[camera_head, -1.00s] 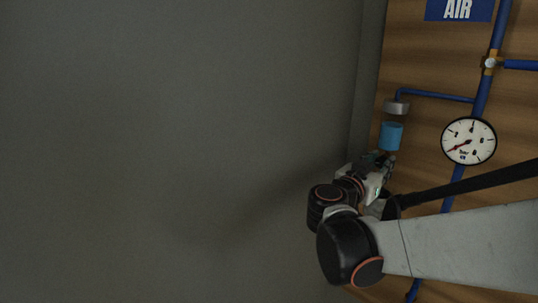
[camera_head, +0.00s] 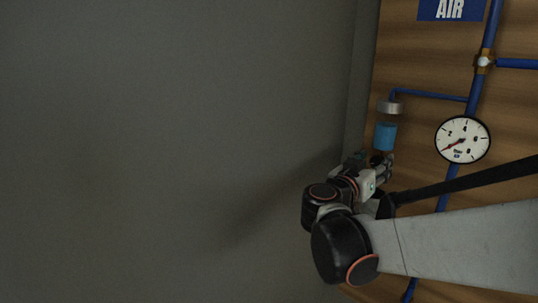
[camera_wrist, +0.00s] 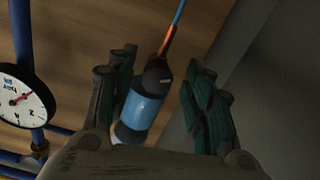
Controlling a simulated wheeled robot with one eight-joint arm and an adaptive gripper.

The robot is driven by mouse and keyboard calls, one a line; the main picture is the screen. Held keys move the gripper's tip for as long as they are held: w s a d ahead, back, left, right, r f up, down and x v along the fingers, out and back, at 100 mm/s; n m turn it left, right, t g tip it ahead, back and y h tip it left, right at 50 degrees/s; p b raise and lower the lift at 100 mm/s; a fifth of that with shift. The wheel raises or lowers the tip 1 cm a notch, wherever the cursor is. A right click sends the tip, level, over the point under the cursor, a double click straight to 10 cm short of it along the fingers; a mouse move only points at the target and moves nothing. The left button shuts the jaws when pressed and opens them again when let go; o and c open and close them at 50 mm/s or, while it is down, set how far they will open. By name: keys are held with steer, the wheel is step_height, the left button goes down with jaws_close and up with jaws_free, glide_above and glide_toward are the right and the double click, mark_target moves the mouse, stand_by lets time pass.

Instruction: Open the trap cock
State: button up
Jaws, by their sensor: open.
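The trap is a blue cylinder (camera_head: 386,136) under a grey cap (camera_head: 389,108) on the wooden wall in the head view. In the wrist view the blue cylinder (camera_wrist: 146,106) is between the finger bases, and a dark cock (camera_wrist: 157,77) sits at its end. An orange piece (camera_wrist: 167,41) leads from the cock into a thin blue line. My gripper (camera_wrist: 162,62) is open, with one green-padded finger on each side of the cock and visible gaps to both. In the head view my gripper (camera_head: 377,168) is just below the trap, and it partly hides the cock.
A white pressure gauge (camera_head: 463,139) and a blue vertical pipe (camera_head: 474,100) stand right of the trap. A thin blue pipe (camera_head: 432,95) joins the trap from above. A grey wall (camera_head: 180,130) fills the left. An AIR sign (camera_head: 450,9) is at the top.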

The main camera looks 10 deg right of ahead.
steer(key=shift+s+b+v, duration=0.25)
steer(key=shift+b+v, duration=1.25)
steer(key=shift+v, duration=6.2)
steer(key=shift+n, duration=0.4)
steer(key=p+x, duration=0.1)
steer(key=x, duration=1.3)
steer(key=shift+w, duration=0.25)
steer(key=shift+s, duration=0.1)
steer(key=c, duration=1)
